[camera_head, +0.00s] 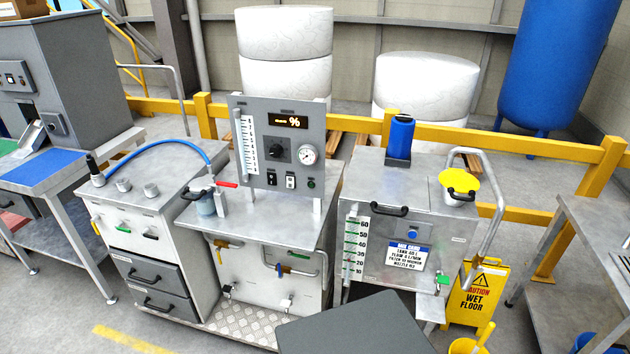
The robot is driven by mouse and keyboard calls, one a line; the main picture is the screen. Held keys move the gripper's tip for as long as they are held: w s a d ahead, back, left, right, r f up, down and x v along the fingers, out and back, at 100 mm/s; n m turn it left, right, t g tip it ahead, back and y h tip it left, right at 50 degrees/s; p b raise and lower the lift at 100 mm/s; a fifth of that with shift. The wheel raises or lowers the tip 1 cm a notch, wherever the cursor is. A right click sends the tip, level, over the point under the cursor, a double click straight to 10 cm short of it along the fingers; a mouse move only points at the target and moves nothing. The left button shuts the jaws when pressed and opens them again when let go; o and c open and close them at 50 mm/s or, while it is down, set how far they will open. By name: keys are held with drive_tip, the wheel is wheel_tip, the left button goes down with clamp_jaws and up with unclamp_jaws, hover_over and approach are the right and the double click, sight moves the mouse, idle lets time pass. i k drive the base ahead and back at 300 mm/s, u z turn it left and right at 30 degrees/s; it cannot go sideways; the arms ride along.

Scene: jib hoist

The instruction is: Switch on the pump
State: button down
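A grey upright panel (285,150) stands on the middle metal cabinet. It carries a lit amber display (288,121), a black rotary knob (279,151) and a round dial gauge (308,154). Below these sit two small rocker switches, a dark one (274,179) on the left and a white-framed one (290,182) beside it, with a small dark green round lamp or button (311,184) at the right. Their labels and positions are too small to read. A blue cylindrical unit (401,136), possibly the pump motor, stands on the tank cabinet (425,225) at the right. My gripper is not in view.
A blue hose (170,147) arcs over the left cabinet. A bent pipe (492,190) and a yellow wet-floor sign (476,293) stand at the right.

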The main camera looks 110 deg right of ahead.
sight(270, 177)
drive_tip(key=k, duration=0.8)
drive_tip(key=z, duration=0.65)
